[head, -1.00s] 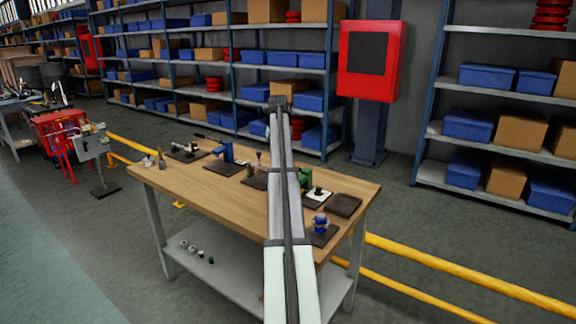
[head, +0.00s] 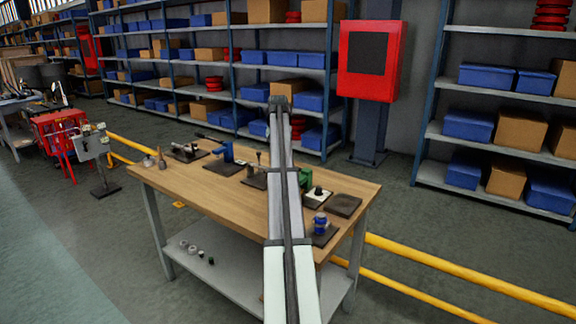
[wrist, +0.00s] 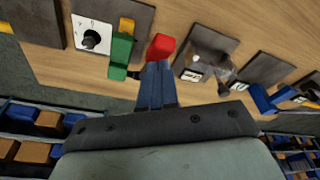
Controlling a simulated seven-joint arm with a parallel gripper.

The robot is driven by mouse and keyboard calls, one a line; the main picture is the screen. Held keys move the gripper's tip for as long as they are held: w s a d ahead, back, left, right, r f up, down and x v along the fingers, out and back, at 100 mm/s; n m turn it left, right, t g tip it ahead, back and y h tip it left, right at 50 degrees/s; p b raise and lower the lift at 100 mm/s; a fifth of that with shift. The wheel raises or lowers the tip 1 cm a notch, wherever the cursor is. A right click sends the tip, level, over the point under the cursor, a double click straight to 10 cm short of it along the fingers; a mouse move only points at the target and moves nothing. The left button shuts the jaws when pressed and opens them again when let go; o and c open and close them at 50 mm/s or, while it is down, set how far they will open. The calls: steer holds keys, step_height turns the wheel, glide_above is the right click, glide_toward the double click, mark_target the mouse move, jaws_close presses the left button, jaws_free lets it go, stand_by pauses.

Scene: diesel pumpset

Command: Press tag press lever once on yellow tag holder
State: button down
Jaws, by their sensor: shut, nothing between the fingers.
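In the wrist view, my gripper (wrist: 157,68) has its two dark blue fingers together, with nothing between them. Its tips reach the near edge of a red block (wrist: 161,46); I cannot tell whether they touch. A green upright part (wrist: 121,52) stands just left of the red block. A small yellow piece (wrist: 127,25) shows beside the green part on a dark plate. I cannot tell for sure which piece is the tag press lever. In the head view, the green part (head: 306,178) shows right of my arm, which hides the red block and my fingers.
The wooden workbench (head: 185,188) holds several fixtures on dark plates. A white panel with a black knob (wrist: 91,38) is left of the green part; a blue fixture (wrist: 266,98) lies to the right. A blue item (head: 320,222) stands near the bench's right end.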

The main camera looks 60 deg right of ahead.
steer(key=shift+f, duration=0.15)
stand_by(0.6)
steer(key=shift+a+x, duration=0.1)
steer(key=shift+x, duration=0.55)
steer(key=shift+a+x, duration=0.15)
steer(key=shift+x, duration=0.5)
steer(key=shift+s+f, duration=0.15)
steer(key=shift+s, duration=0.05)
steer(key=shift+f, duration=0.1)
steer(key=shift+s+a+x, duration=0.2)
steer(key=shift+a+x, duration=0.15)
steer(key=shift+x, duration=1.65)
steer(key=w+d+v, duration=0.1)
steer(key=d+v, duration=0.1)
steer(key=v, duration=1)
steer(key=shift+w+d+r, duration=0.2)
steer(key=shift+d+r, duration=0.1)
steer(key=shift+r, duration=0.3)
